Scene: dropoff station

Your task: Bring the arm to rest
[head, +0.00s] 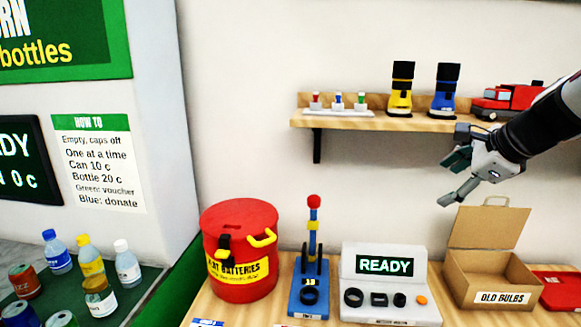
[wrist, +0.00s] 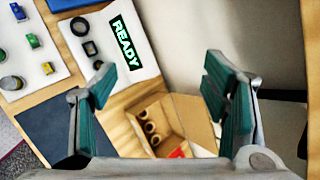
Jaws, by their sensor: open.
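My gripper (head: 452,178) is at the right of the head view, on the end of my arm that comes in from the right edge. It hangs in the air above the open cardboard box labelled OLD BULBS and just below the shelf's height. In the wrist view my gripper (wrist: 165,92) shows its two green-padded fingers spread wide apart. Nothing is between the fingers.
The cardboard box (head: 478,290) stands below, next to a grey READY device (head: 385,318). A wooden shelf (head: 350,122) with several items is close behind my arm. A red battery bin (head: 238,290) and blue stand (head: 309,295) are further left.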

